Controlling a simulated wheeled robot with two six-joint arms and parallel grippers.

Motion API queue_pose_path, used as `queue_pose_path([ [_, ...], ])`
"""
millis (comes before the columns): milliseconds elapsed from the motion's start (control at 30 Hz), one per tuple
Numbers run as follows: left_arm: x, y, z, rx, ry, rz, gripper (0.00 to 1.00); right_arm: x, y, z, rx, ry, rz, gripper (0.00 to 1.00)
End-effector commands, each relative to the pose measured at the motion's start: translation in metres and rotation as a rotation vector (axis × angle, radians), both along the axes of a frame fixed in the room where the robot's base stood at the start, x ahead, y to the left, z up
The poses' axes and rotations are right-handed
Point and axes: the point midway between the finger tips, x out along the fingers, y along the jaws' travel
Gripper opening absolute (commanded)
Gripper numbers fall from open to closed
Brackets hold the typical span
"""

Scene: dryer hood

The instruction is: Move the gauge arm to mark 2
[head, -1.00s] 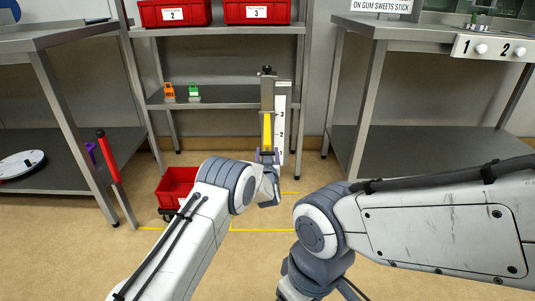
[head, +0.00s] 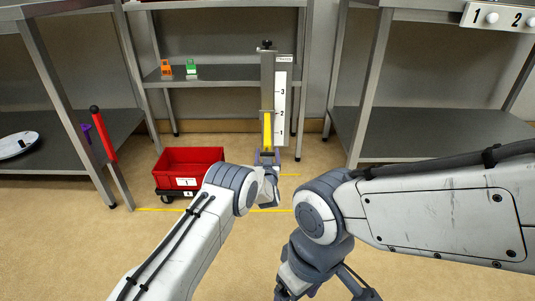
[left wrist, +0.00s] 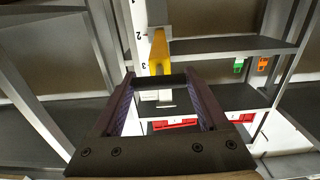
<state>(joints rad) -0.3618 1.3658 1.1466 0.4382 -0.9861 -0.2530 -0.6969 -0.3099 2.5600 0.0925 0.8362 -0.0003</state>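The gauge is an upright grey post with a white numbered scale (head: 281,100), behind my left gripper in the head view. Its yellow gauge arm (head: 267,130) juts toward me from a slider about level with mark 2. My left gripper (head: 267,158) is at the near end of this arm. In the left wrist view the yellow arm (left wrist: 159,48) ends at a dark crossbar (left wrist: 172,80) that fills the gap between my fingertips. The scale (left wrist: 138,45) there shows upside down. My right arm is at lower right; its fingers are not clear.
A red bin (head: 190,160) on a low dolly stands on the floor left of the gauge. Steel tables stand on both sides, with a rack (head: 225,85) behind holding an orange (head: 166,70) and a green item (head: 191,70).

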Motion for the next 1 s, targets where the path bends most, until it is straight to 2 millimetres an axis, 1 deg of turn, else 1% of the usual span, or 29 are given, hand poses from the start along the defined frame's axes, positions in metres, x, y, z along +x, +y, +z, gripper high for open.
queue_pose_path([
  [267,0.000,0.000,0.001,0.000,-0.001,0.000,1.00,0.000,0.000,0.001,0.000,0.000,0.000,0.81],
  [400,-0.007,0.000,0.003,0.000,0.000,0.000,1.00,0.000,0.000,0.008,0.000,0.000,0.000,0.81],
  [467,-0.015,0.000,0.004,0.001,0.002,0.000,1.00,0.000,0.000,0.014,0.000,0.000,0.000,0.81],
  [567,-0.032,-0.001,0.006,0.001,0.004,-0.002,1.00,0.000,0.000,0.026,0.000,0.000,0.000,0.81],
  [700,-0.061,-0.001,0.006,0.003,0.004,-0.002,1.00,0.000,0.000,0.043,0.000,0.000,0.000,0.81],
  [800,-0.080,-0.001,0.005,0.002,0.003,-0.002,1.00,0.000,0.000,0.052,0.000,0.000,0.000,0.81],
  [900,-0.093,0.000,0.003,0.001,0.003,-0.001,1.00,0.000,0.000,0.058,0.000,0.000,0.000,0.81],
  [1000,-0.101,0.000,0.002,0.000,0.001,0.000,1.00,0.000,0.000,0.060,0.000,0.000,0.000,0.81],
])
